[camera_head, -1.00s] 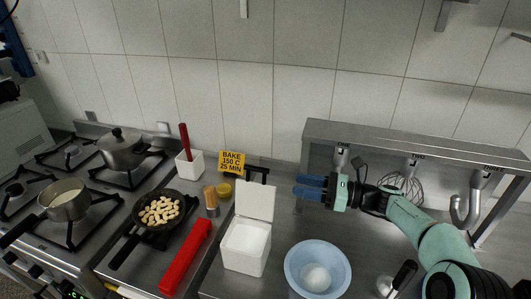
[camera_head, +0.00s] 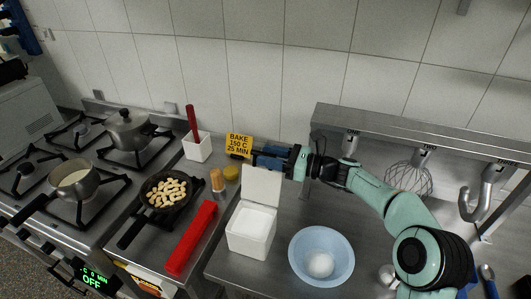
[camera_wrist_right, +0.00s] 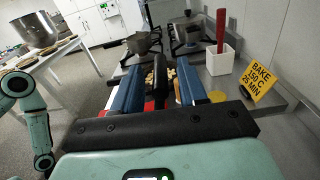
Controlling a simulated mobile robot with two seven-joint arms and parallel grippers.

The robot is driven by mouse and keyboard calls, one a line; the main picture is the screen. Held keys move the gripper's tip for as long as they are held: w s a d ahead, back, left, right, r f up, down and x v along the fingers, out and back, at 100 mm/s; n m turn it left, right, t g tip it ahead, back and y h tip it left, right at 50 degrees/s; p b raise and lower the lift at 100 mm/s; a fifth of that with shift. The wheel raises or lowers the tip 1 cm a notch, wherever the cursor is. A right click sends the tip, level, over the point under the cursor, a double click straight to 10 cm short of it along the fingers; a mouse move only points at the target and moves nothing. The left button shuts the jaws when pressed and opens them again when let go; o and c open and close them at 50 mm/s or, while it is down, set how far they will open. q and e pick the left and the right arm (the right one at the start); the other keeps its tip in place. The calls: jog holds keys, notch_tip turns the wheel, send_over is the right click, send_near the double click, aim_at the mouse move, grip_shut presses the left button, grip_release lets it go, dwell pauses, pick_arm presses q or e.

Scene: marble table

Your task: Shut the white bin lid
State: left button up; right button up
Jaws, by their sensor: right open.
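The white bin (camera_head: 249,240) stands on the steel counter, its body open at the top. Its white lid (camera_head: 261,186) stands raised at the back edge of the bin. My right gripper (camera_head: 260,157) is open, its blue fingers pointing left at the upper edge of the lid, partly overlapping it in the head view. I cannot tell whether they touch. In the right wrist view the blue fingers (camera_wrist_right: 155,85) are spread, with a dark bar between them that I cannot identify. My left gripper is not in view.
A blue bowl (camera_head: 321,258) with a white ball stands right of the bin. A red box (camera_head: 191,238), a pan of beans (camera_head: 166,192), a shaker (camera_head: 217,181) and a yellow sign (camera_head: 239,145) lie to the left. A steel shelf (camera_head: 420,135) is behind my right arm.

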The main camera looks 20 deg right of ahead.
jog(key=shift+w+a, duration=0.4)
jog(key=shift+a, duration=0.15)
grip_shut()
